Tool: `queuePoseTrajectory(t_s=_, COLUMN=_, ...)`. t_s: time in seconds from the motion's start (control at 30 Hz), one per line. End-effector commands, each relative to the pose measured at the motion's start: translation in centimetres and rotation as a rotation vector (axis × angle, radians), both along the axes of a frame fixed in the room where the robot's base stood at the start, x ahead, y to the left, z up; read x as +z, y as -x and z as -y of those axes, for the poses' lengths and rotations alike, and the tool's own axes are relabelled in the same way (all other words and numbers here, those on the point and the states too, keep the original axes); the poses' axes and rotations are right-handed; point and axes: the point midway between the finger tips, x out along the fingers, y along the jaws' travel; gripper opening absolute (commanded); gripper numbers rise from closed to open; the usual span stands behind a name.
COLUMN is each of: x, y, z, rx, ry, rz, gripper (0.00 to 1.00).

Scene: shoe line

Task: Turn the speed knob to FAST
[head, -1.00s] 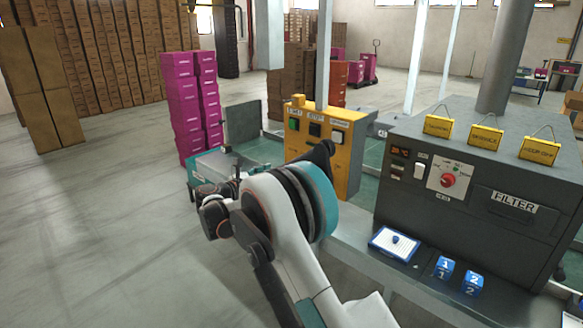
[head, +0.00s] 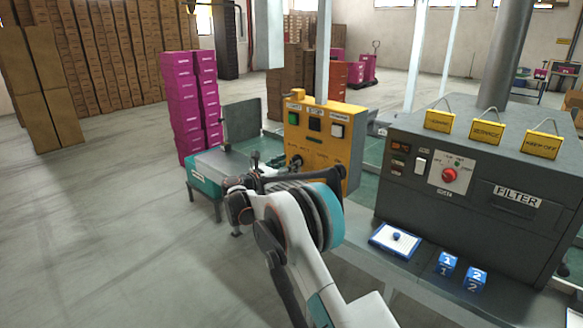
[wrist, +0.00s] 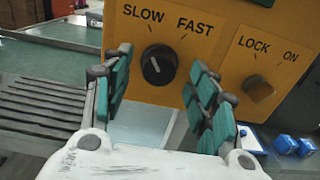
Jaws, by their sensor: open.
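The black speed knob (wrist: 158,65) sits on a yellow control panel (wrist: 222,60) below the words SLOW and FAST. A pale mark on its face seems to lean up and left, toward SLOW; its exact angle is hard to read. My gripper (wrist: 160,66) is open, with one teal-padded finger on each side of the knob in the picture. The fingers appear apart from the knob, with nothing between the pads. In the head view the knob (head: 296,161) shows low on the panel (head: 345,150), with my gripper (head: 268,168) just left of it.
A LOCK/ON knob (wrist: 259,88) sits right of the speed knob. A grey FILTER machine (head: 400,195) with a red knob (head: 449,175) stands right, with blue numbered blocks (head: 446,263) before it. Pink boxes (head: 190,105) are stacked behind; the left floor is clear.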

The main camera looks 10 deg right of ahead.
Motion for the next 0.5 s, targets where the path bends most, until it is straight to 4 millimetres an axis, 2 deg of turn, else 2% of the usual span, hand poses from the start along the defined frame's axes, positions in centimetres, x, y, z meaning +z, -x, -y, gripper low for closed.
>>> queuePoseTrajectory(t_s=0.2, x=0.0, y=-1.2, z=1.6, rx=0.0, ry=0.0, rz=0.0, gripper=0.54)
queuePoseTrajectory(t_s=0.5, x=0.0, y=-1.4, z=1.8, rx=0.001, ry=0.0, rz=0.0, gripper=0.54)
